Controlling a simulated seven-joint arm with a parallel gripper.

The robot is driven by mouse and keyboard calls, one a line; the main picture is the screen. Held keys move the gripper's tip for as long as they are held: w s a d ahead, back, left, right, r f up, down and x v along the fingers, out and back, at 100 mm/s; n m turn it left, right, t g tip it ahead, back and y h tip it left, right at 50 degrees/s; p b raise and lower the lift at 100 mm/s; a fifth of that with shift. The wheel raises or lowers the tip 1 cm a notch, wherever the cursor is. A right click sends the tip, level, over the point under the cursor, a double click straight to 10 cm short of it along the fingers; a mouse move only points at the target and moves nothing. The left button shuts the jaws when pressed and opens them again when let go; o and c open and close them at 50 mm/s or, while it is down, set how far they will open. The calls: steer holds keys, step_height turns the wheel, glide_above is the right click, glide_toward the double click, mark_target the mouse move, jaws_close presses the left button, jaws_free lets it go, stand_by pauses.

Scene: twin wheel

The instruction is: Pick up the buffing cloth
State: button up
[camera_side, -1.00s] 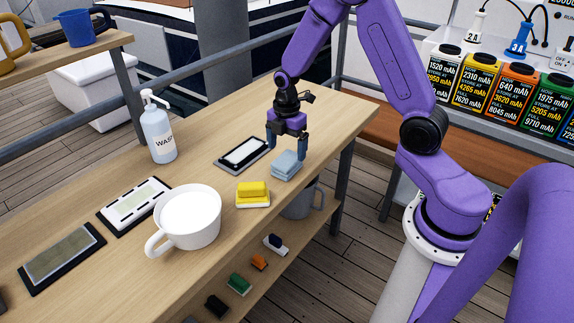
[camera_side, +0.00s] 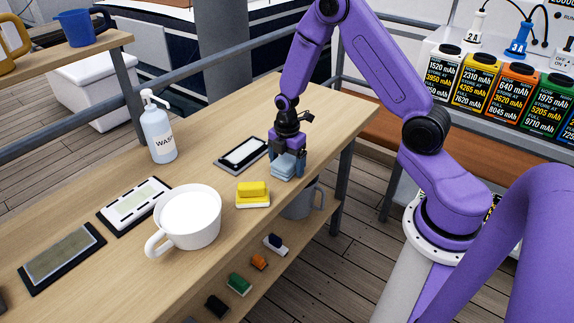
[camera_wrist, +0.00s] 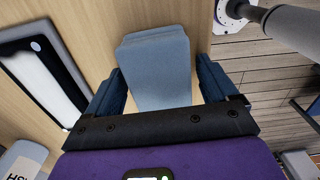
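The buffing cloth (camera_side: 283,169) appears to be the folded grey-blue cloth on the wooden bench, close to its front edge. It also shows in the wrist view (camera_wrist: 160,75), stacked in layers, between my two fingers. My gripper (camera_side: 288,164) points straight down at the cloth, with one finger on each side of it. In the wrist view my gripper (camera_wrist: 161,68) is open, with a small gap between each finger and the cloth. The lower part of the cloth there is hidden by the gripper body.
A yellow block on a white base (camera_side: 252,194) stands left of the cloth. A dark-framed white panel (camera_side: 241,153) lies behind it. A white mug (camera_side: 188,218), a wash bottle (camera_side: 158,130) and more panels are further left. The bench edge is close in front.

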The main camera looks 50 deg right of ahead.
mark_target(287, 159)
steer(key=c, duration=0.7)
steer(key=shift+r, duration=0.15)
steer(key=shift+r, duration=0.45)
step_height(287, 159, up, 2)
steer(key=shift+r, duration=0.15)
steer(key=s+r, duration=0.3)
steer(key=s, duration=0.1)
steer(key=s+a+r, duration=0.1)
steer(key=s+r, duration=0.2)
steer(key=s, duration=0.2)
steer(key=s+a+r, duration=0.1)
steer(key=s+r, duration=0.2)
steer(key=s, duration=0.2)
steer(key=shift+a+r, duration=0.1)
steer(key=shift+r, duration=0.2)
